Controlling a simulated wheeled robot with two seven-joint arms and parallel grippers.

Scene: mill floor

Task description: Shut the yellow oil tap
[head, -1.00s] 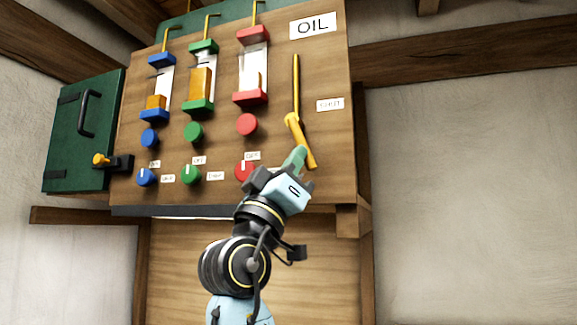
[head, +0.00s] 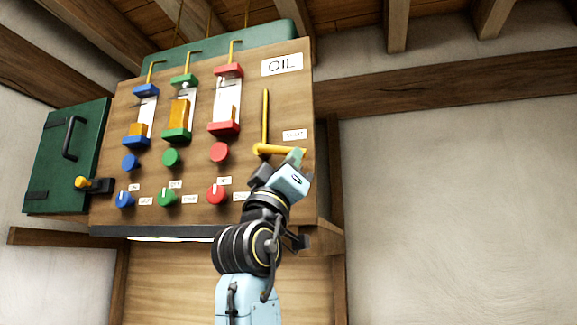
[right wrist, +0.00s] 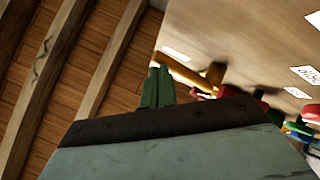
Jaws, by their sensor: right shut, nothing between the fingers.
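The yellow oil tap (head: 280,150) is on the wooden panel, at the foot of a thin upright yellow pipe. Its lever points right, about level, below the small SHUT label (head: 295,134). My right gripper (head: 296,156) is shut and empty, with its green fingertips at the lever's outer end, seemingly against its underside. In the right wrist view, the shut green fingers (right wrist: 157,88) are close beside the yellow lever (right wrist: 185,74); exact contact is hard to tell. My left gripper is not in view.
The panel (head: 300,185) also holds blue, green and red gauges with matching knobs, left of the tap. A green door (head: 65,155) with a black handle stands at the far left. A wooden ledge runs below. The wall right of the panel is clear.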

